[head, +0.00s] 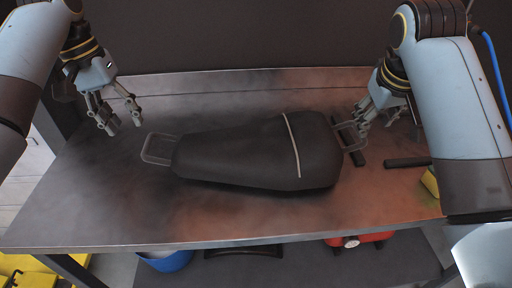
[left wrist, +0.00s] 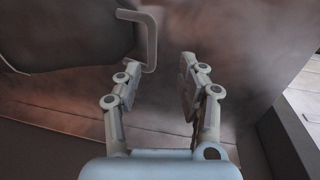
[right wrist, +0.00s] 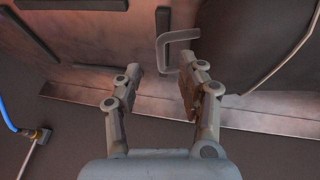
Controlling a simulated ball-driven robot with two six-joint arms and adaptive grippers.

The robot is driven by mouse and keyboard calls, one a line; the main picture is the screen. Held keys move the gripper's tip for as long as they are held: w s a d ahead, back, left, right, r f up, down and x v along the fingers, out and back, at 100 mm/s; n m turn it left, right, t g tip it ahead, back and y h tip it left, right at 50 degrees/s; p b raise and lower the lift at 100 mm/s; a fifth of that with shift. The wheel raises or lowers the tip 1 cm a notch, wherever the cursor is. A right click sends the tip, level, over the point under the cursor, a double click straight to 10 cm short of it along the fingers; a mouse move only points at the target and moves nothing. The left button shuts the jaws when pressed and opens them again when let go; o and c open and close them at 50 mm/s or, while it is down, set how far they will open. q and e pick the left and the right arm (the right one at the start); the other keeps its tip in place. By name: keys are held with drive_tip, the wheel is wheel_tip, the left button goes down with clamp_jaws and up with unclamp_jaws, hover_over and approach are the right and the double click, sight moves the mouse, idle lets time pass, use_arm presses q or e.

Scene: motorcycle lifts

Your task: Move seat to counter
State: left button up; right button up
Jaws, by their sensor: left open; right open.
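The seat (head: 262,155) is a long black motorcycle seat with a light strap across it. It lies flat on the metal workbench (head: 90,205). A grey loop handle (head: 158,149) sticks out at its left end, and another handle (right wrist: 178,38) at its right end. My left gripper (head: 122,122) is open and empty, above and behind the left handle. In the left wrist view that handle (left wrist: 150,42) shows ahead of the fingers, nearer one fingertip. My right gripper (head: 364,120) is open at the right handle, which shows between the fingertips in the right wrist view; contact is unclear.
Dark bars (head: 407,162) lie on the bench to the right of the seat. A yellow item (head: 431,181) is partly hidden by my right arm. A blue bucket (head: 166,260) and a red object (head: 360,240) are under the bench. The bench's left part is clear.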

sight(147, 140)
drive_tip(key=shift+w+a+r, duration=0.15)
drive_tip(key=shift+w+r, duration=0.3)
drive_tip(key=shift+w, duration=0.3)
drive_tip(key=shift+w+r, duration=0.1)
drive_tip(key=shift+r, duration=0.15)
use_arm(q)
drive_tip(key=shift+w+d+r, duration=0.15)
drive_tip(key=shift+w+r, duration=0.25)
drive_tip(key=shift+r, duration=0.2)
drive_tip(key=shift+w+d+r, duration=0.1)
drive_tip(key=shift+w+r, duration=0.25)
drive_tip(key=shift+r, duration=0.25)
drive_tip(key=shift+f, duration=0.1)
use_arm(e)
drive_tip(key=shift+f, duration=0.1)
use_arm(q)
drive_tip(key=f, duration=0.3)
drive_tip(key=d+f, duration=0.1)
drive_tip(key=f, duration=0.3)
drive_tip(key=d+f, duration=0.1)
drive_tip(key=f, duration=0.2)
drive_tip(key=shift+f, duration=0.25)
use_arm(e)
drive_tip(key=x, duration=1)
drive_tip(key=shift+w+f, duration=0.15)
drive_tip(key=shift+f, duration=0.15)
use_arm(q)
drive_tip(key=shift+c, duration=0.4)
use_arm(e)
drive_tip(key=shift+c, duration=0.4)
